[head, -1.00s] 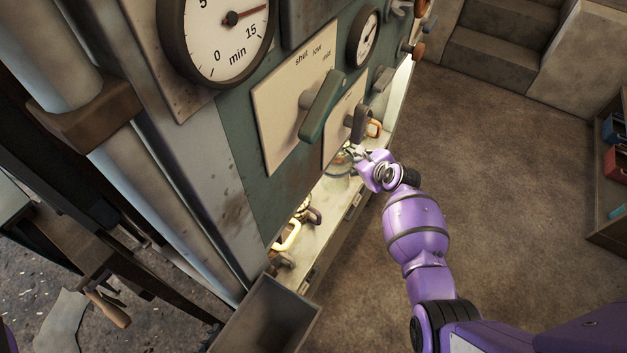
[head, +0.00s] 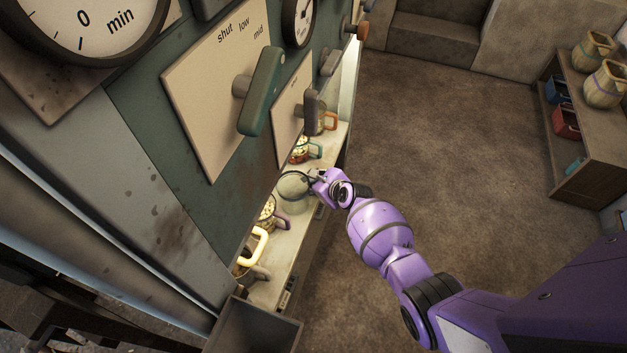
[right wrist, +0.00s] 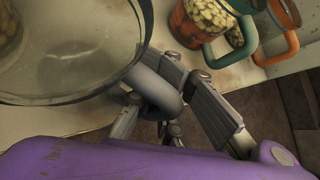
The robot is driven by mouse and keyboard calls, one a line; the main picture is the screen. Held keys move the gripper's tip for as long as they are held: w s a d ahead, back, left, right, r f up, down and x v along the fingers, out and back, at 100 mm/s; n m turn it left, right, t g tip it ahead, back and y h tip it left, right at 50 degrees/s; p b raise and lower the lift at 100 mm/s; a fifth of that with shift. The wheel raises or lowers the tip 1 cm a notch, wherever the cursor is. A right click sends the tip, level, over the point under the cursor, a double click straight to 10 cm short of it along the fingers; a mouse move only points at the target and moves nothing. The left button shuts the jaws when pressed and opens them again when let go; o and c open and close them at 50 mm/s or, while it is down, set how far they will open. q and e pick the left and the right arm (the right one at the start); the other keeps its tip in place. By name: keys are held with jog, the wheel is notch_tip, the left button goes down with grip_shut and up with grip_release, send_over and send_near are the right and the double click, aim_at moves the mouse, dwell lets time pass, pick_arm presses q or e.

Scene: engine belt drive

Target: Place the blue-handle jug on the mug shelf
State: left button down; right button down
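A clear glass jug (head: 294,192) stands at or just above the front of a lit ledge (head: 273,288) under the machine panel. In the right wrist view the glass jug (right wrist: 60,55) fills the upper left, and its thick handle (right wrist: 158,88) looks grey, perhaps bluish. My right gripper (head: 318,176) is at the handle; in the wrist view its fingers (right wrist: 160,105) lie on both sides of the handle and appear closed on it. I cannot tell whether the jug's base touches the ledge. My left gripper is out of view.
Along the ledge are a teal-handled jug (head: 314,150), an orange-handled jug (head: 331,117) and a cream-handled jug (head: 258,245). Levers (head: 262,92) project above. A low wooden cabinet (head: 562,172) stands far right, with open floor (head: 440,130) between.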

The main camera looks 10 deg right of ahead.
jog(key=shift+f, duration=0.1)
jog(key=c, duration=1.8)
grip_release()
